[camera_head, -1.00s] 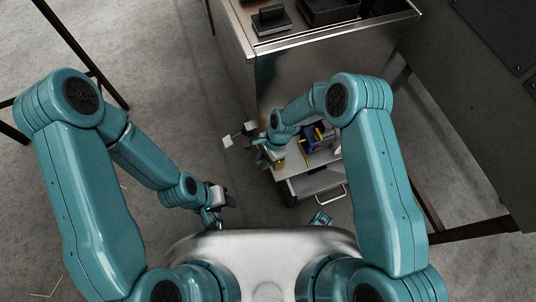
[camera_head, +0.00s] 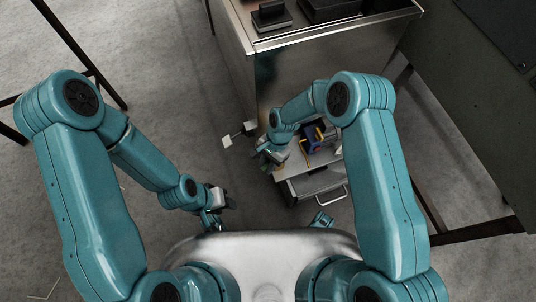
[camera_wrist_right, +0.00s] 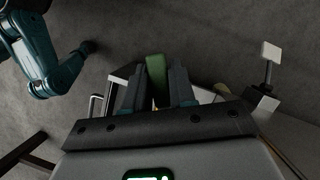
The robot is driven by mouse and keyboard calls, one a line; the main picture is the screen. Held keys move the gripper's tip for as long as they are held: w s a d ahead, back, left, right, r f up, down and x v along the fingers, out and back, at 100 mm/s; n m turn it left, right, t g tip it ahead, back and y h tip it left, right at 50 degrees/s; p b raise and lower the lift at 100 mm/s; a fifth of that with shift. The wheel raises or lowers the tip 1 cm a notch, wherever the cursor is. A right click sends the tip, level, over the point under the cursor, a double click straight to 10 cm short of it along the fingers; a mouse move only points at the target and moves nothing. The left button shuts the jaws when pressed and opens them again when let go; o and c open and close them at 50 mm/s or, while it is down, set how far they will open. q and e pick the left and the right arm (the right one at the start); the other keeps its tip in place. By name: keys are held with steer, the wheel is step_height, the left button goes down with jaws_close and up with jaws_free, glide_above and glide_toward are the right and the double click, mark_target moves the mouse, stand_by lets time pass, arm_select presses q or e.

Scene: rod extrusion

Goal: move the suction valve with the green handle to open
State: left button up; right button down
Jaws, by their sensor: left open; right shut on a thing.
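The green handle (camera_wrist_right: 156,80) of the suction valve stands between the two dark fingers of my right gripper (camera_wrist_right: 157,88) in the right wrist view. The right gripper is shut on it. In the head view my right gripper (camera_head: 268,160) is low at the left side of the small cart, and the handle is hard to make out there. The valve body is hidden behind the gripper and fingers. My left gripper (camera_head: 226,200) is open and empty over the floor, to the left of the cart and away from the valve.
A grey cart (camera_head: 322,182) with a drawer handle holds a blue and yellow device (camera_head: 313,139). A metal cabinet (camera_head: 300,85) stands behind it. A white square plate on a post (camera_wrist_right: 270,52) is right of the gripper.

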steer(key=shift+d, duration=0.1)
steer(key=shift+s+d+f+n+h+b, duration=0.1)
steer(key=shift+s+d+n+h+b, duration=0.2)
steer(key=shift+n, duration=0.6)
steer(key=shift+s+d+n, duration=0.1)
steer(key=shift+n, duration=0.2)
steer(key=shift+s+d+n+g+h+b, duration=0.15)
steer(key=shift+d+n+g+h+b, duration=0.25)
steer(key=shift+n, duration=0.5)
